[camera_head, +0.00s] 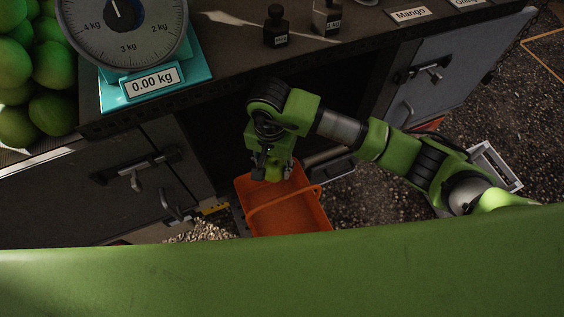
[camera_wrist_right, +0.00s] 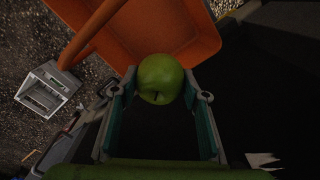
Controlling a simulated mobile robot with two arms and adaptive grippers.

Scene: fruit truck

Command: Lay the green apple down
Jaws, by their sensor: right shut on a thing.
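The green apple (camera_wrist_right: 160,79) shows in the right wrist view, between the two fingers of my right gripper (camera_wrist_right: 160,90), which is shut on it. Part of the orange basket (camera_wrist_right: 205,44) lies beyond the apple in that view. In the head view my right gripper (camera_head: 272,172) points down over the upper edge of the orange basket (camera_head: 290,215). The apple cannot be made out in the head view; the gripper hides it. The visible floor of the basket looks empty. My left gripper is not in view.
A teal scale (camera_head: 155,78) reading 0.00 kg stands on the truck counter (camera_head: 235,70), beside a pile of green fruit (camera_head: 45,65). Two dark weights (camera_head: 276,26) stand on the counter. Grey cabinet doors (camera_head: 440,75) flank a dark opening. A grey crate (camera_head: 497,166) lies at the right.

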